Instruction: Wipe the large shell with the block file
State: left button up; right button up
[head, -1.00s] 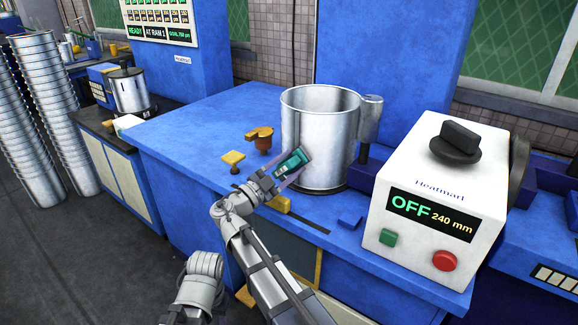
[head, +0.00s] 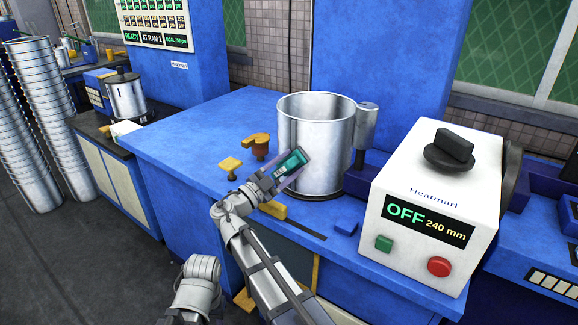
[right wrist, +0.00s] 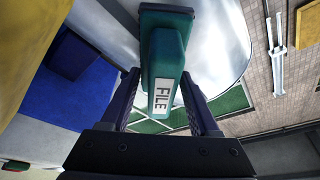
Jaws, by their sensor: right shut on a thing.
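The large shell (head: 325,125) is a shiny open metal cylinder with a side lug, standing upright on the blue bench (head: 200,130). My right gripper (head: 281,172) is shut on the green block file (head: 291,161) at the shell's lower left front side. In the right wrist view the file (right wrist: 165,55), labelled FILE, sits between my two fingers, with its far end against or very near the shell wall (right wrist: 222,40). I cannot tell for sure whether they touch. My left gripper is not in view.
A white heater box (head: 435,190) reading OFF 240 mm stands close right of the shell. A brown-orange fitting (head: 258,145) and a yellow knob (head: 230,165) stand left of it. Tall stacks of metal shells (head: 50,120) stand far left. The bench's left part is clear.

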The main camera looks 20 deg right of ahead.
notch_tip(320, 180, up, 2)
jog(key=shift+r+p, duration=0.1)
jog(key=shift+p, duration=0.7)
jog(key=shift+f+b, duration=1.95)
jog(key=shift+b, duration=0.05)
jog(key=shift+r, duration=0.1)
jog(key=shift+s+a, duration=0.1)
